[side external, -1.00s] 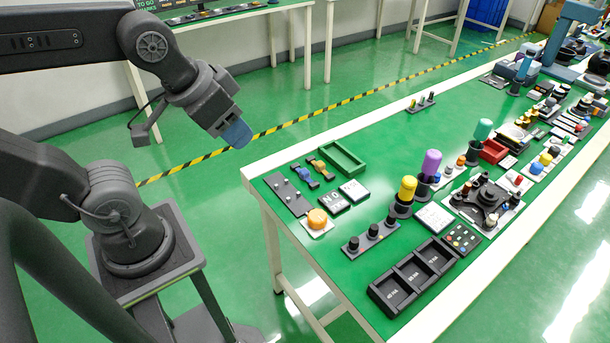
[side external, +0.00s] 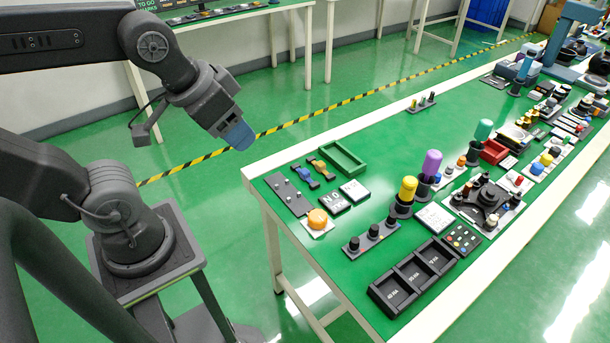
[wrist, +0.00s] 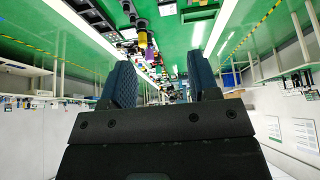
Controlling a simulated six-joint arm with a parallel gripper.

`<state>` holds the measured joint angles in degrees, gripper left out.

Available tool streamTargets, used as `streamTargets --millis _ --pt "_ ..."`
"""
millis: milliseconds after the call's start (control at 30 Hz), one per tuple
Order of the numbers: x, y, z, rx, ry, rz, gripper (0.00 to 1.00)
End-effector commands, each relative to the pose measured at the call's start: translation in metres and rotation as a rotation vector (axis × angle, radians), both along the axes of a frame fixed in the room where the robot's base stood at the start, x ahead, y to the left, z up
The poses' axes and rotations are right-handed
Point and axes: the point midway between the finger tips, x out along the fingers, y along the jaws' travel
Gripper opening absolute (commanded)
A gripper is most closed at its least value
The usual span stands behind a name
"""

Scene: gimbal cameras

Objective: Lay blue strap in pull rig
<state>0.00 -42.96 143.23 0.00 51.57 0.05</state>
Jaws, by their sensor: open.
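A blue strap (side external: 305,174) lies on the green table top near its left end in the side external view, beside an orange strap (side external: 320,167). A dark flat plate with small pegs (side external: 287,194) lies just left of the straps. I cannot tell for certain which fixture is the pull rig. My gripper (side external: 238,136) hangs over the floor, left of the table's far left corner, apart from every object. In the wrist view my gripper (wrist: 160,82) shows two blue fingers spread apart with nothing between them. The straps cannot be made out in the wrist view.
A green tray (side external: 343,157) sits behind the straps, with labelled blocks (side external: 354,191) and an orange button (side external: 317,219) close by. A black compartment tray (side external: 413,278) lies at the front edge. Tall yellow (side external: 407,187) and purple (side external: 431,163) handles stand upright mid-table.

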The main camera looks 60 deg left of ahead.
Motion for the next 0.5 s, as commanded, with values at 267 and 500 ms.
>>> streamTargets --millis 267,500 --pt "0.039 0.011 -0.001 0.113 0.082 -0.191 0.55" --pt "0.114 0.04 -0.024 0.272 0.219 -0.586 0.55"
